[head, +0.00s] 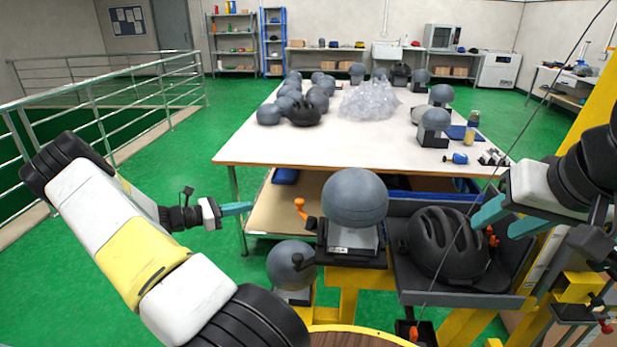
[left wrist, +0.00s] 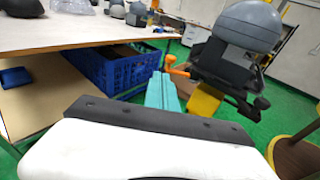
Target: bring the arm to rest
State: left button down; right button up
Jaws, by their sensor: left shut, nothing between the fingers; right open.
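My left gripper (head: 236,209) is shut with nothing between its teal fingers. It is held in the air left of the grey headform on its stand (head: 354,199), apart from it. In the left wrist view the closed teal fingers (left wrist: 162,92) point toward an orange-knobbed lever beside that stand. My right gripper (head: 508,218) is open at the right, above and beside a black helmet (head: 447,244) that lies in a dark tray (head: 412,275). The right fingertips are apart; part of the right arm is cut off by the frame edge.
A white table (head: 300,145) behind holds several grey headforms, a clear plastic heap (head: 369,100) and small tools. A lower grey headform (head: 291,265) stands near my left arm. A yellow frame (head: 590,110) rises at the right. A blue crate (left wrist: 110,75) sits under the table. Green floor at left is open.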

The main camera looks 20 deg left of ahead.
pick_arm(q)
jog(key=s+d+r+m+g+y, duration=0.1)
jog(key=s+d+r+m+g, duration=0.1)
jog(key=d+r+m+g, duration=0.6)
jog(key=s+d+r+m+g+y, duration=0.15)
jog(key=d+r+m, duration=0.3)
jog(key=d, duration=0.75)
jog(key=s+d+r+m+t+y, duration=0.1)
jog(key=s+d+r+m+y, duration=0.2)
jog(key=s+d+r+m, duration=0.2)
jog(key=s+d+r+m+t+y, duration=0.2)
jog(key=s+d+r+m, duration=0.3)
jog(key=s, duration=0.8)
notch_tip(320, 180, up, 3)
jog(key=m+y, duration=0.1)
jog(key=m, duration=0.4)
jog(key=shift+d+r+m, duration=0.2)
jog(key=shift+d+m, duration=0.1)
jog(key=shift+m, duration=0.05)
